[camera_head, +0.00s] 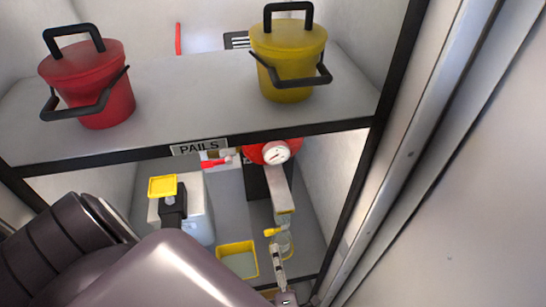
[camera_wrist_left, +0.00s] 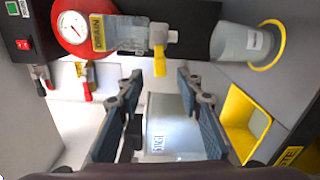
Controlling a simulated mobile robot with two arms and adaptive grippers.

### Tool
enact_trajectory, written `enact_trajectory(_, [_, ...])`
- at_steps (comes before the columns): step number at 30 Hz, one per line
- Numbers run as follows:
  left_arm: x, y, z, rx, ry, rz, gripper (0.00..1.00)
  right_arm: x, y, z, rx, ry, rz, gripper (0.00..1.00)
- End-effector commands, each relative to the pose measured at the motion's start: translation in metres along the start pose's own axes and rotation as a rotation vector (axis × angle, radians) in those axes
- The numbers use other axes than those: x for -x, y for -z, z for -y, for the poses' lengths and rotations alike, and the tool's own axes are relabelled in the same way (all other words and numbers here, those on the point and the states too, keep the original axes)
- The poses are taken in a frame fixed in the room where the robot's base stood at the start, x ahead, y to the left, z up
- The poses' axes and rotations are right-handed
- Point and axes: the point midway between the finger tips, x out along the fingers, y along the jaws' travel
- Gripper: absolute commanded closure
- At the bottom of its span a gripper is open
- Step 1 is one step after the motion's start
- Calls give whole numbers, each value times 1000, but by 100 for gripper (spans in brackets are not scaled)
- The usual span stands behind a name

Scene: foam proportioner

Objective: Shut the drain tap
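The drain tap has a yellow lever (camera_head: 272,232), below the metal block (camera_head: 278,188) under the red gauge housing. In the left wrist view the lever (camera_wrist_left: 160,60) stands crosswise to the tap's grey body (camera_wrist_left: 150,36), beside a yellow DRAIN tag (camera_wrist_left: 97,32). My left gripper (camera_head: 276,248) shows only partly in the head view, just below the lever; my arm hides the rest. In the left wrist view its fingers (camera_wrist_left: 160,74) are wide apart with nothing held. The lever appears between the fingertips, farther off; contact cannot be told. My right gripper is not in view.
A white tank (camera_head: 197,215) with a yellow cap (camera_head: 163,186) stands left of the tap. A yellow-rimmed tray (camera_head: 222,247) and clear cup (camera_head: 284,244) are nearby. The PAILS shelf (camera_head: 190,100) above carries red (camera_head: 90,75) and yellow (camera_head: 287,50) pails.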

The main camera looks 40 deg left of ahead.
Motion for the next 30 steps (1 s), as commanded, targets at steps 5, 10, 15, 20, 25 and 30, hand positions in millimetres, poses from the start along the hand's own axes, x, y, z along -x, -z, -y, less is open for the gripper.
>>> enact_trajectory(5, [26, 0, 0, 0, 0, 1, 67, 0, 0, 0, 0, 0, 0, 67])
enact_trajectory(10, [34, 0, 0, 1, 0, 1, 67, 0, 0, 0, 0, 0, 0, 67])
enact_trajectory(15, [34, 0, 0, 0, -1, 1, 67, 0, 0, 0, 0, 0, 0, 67])
enact_trajectory(20, [33, 5, 6, 10, 16, -10, 67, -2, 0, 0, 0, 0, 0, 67])
enact_trajectory(25, [33, 57, 69, 153, 185, -144, 67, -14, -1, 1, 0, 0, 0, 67])
enact_trajectory(30, [63, 151, 171, 503, 421, -493, 67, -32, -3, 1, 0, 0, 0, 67])
